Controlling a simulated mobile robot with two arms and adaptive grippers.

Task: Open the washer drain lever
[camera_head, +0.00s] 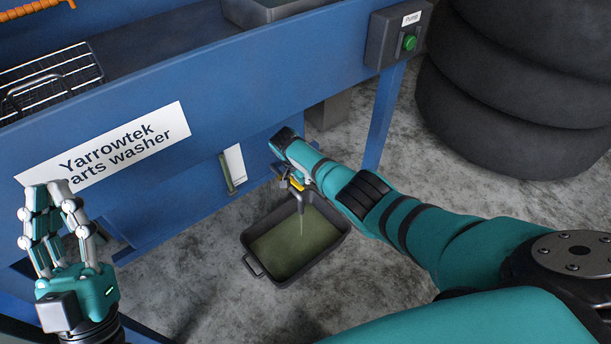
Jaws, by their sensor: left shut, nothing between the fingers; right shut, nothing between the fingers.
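The yellow washer drain lever (297,184) shows in the head view below the blue parts washer (290,75), at the drain tap (300,198). A thin stream runs from the tap into the dark drain pan (335,250), which holds murky green liquid. My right arm reaches across from the right. Its gripper (304,176) is close by the lever, mostly hidden by the arm; whether it touches the lever cannot be told. It is shut on nothing. My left gripper (58,186) is shut and empty, upright in front of the washer's label, well left of the lever.
A narrow sight gauge (227,174) is on the washer front beside the drain. A pump box with a green button (409,42) is at the upper right. Stacked tyres (520,95) stand at the right. Concrete floor (205,290) is clear left of the pan.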

